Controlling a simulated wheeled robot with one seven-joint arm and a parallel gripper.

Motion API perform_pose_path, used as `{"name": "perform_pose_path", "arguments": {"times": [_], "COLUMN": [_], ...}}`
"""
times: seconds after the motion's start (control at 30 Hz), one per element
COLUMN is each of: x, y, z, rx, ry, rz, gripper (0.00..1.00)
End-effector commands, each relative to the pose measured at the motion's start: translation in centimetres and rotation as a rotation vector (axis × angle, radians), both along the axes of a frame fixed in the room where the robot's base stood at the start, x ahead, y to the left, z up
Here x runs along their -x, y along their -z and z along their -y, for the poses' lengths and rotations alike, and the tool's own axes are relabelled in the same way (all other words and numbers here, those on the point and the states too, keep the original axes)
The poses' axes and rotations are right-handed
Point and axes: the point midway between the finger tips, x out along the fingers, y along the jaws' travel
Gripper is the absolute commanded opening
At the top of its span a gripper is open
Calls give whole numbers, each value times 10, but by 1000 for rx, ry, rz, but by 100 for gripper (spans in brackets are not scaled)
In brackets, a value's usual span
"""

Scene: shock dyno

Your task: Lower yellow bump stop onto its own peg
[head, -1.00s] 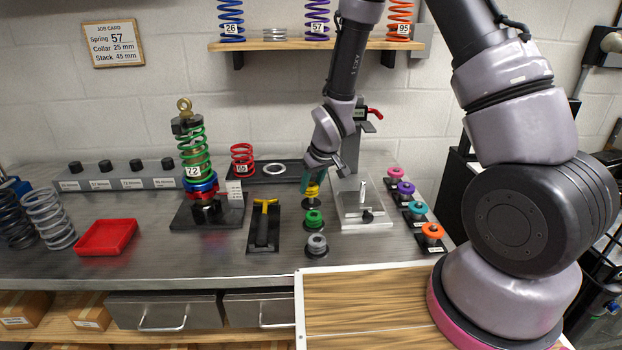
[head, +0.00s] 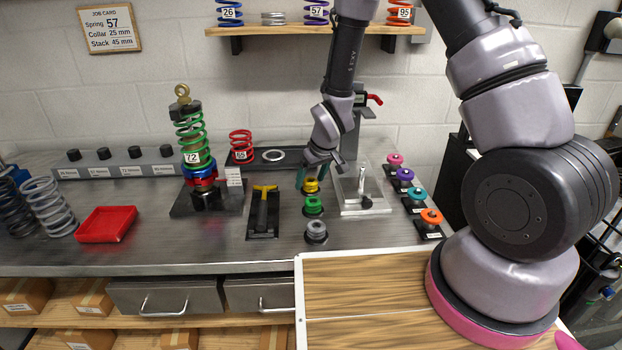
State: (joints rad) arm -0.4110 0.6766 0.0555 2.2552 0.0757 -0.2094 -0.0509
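The yellow bump stop (head: 311,186) sits at the far end of a short row of bump stops on round black bases. It appears seated low on its base; the peg inside it is hidden. My gripper (head: 311,180) points down around it. The teal left finger stands slightly apart from the yellow side, so the gripper looks open. The other finger is hard to make out. The green bump stop (head: 313,205) and the grey bump stop (head: 316,230) stand nearer in the same row.
A clear stand with a metal post (head: 363,185) is close on the right, with several coloured pieces beyond, including an orange one (head: 431,216). A yellow-handled tool (head: 263,205) lies to the left. A green spring assembly (head: 194,150) and red tray (head: 106,224) are farther left.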

Motion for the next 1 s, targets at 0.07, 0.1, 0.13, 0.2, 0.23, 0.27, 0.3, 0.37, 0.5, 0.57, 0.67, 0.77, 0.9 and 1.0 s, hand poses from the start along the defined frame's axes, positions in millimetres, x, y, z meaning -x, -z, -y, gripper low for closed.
{"name": "perform_pose_path", "arguments": {"times": [0.07,0.1,0.13,0.2,0.23,0.27,0.3,0.37,0.5,0.57,0.67,0.77,0.9,1.0], "x": [0,0,0,0,0,0,1,2,8,12,19,25,31,34], "y": [0,0,0,0,0,-1,-3,-7,-27,-38,-56,-72,-89,-96], "z": [0,0,0,0,0,0,0,1,5,7,11,15,18,20], "rx": [0,0,0,0,0,0,-1,-1,-2,-2,-1,-1,-2,-1], "ry": [0,0,0,0,0,0,0,0,0,0,0,0,0,1], "rz": [0,0,0,0,0,0,1,2,3,5,4,4,3,1], "gripper": [82,82,82,82,82,82,82,82,82,82,82,82,82,82]}}
